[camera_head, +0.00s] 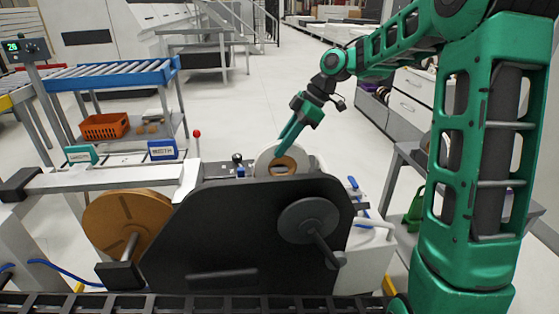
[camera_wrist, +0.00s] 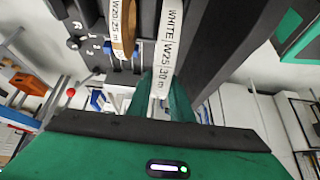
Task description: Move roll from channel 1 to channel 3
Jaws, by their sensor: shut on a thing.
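My gripper (camera_head: 287,142) reaches down behind the black panel and is shut on the white roll (camera_head: 310,162). In the wrist view the green fingers (camera_wrist: 163,95) close around the edge of this white roll (camera_wrist: 172,45), whose label reads "WHITE W25 30 m". It stands upright; the black panel hides its lower part in the head view. A second roll (camera_wrist: 122,28) with a brown side and a "W20 25 m" label stands beside it to the left in the wrist view, a small gap between them.
A large brown roll (camera_head: 118,225) hangs on the machine's left side. The black panel (camera_head: 240,240) carries a dark disc (camera_head: 308,218) on its front. A red-knobbed lever (camera_head: 196,135) stands left of the rolls. Open floor lies behind the machine.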

